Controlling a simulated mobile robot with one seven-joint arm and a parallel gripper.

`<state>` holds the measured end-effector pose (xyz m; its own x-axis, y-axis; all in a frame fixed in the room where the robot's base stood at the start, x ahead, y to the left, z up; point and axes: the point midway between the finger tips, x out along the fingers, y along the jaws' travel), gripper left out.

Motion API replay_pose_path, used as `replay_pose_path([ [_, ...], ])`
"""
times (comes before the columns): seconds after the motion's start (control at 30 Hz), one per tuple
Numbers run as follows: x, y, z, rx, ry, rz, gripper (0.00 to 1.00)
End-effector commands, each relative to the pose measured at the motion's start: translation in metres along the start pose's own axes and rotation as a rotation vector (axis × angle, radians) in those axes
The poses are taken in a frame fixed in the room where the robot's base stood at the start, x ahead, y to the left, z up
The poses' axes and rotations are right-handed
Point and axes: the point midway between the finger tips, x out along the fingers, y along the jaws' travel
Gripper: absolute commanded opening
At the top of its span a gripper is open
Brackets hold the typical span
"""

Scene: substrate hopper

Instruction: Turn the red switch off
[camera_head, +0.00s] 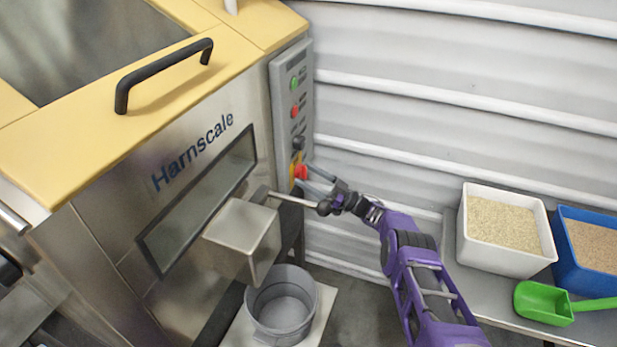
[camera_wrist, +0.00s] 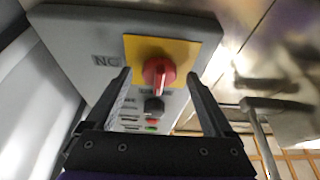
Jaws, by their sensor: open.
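The red switch (camera_wrist: 158,73) is a rotary knob on a yellow plate (camera_wrist: 186,46), set on the grey control panel (camera_wrist: 80,30). In the wrist view it lies between and just beyond the two fingertips of my gripper (camera_wrist: 158,80), which is open and empty. In the head view the red switch (camera_head: 301,172) is at the lower end of the panel, with my gripper (camera_head: 322,178) beside it on the right. Whether a finger touches the knob cannot be told.
A black knob (camera_head: 298,143), a red button (camera_head: 294,111) and a green button (camera_head: 294,84) sit higher on the panel. A corrugated wall (camera_head: 430,60) stands behind.

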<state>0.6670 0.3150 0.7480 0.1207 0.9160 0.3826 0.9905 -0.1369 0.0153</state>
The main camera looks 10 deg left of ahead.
Motion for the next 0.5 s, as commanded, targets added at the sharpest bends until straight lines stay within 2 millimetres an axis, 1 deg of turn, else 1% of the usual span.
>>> replay_pose_path([
  [0.13, -0.005, 0.001, 0.000, 0.000, -0.001, 0.002, 0.87],
  [0.23, -0.017, 0.001, 0.000, -0.001, -0.001, 0.004, 0.87],
  [0.37, -0.044, 0.001, 0.000, 0.001, -0.002, 0.004, 0.87],
  [0.5, -0.074, 0.001, 0.000, 0.000, -0.002, 0.004, 0.87],
])
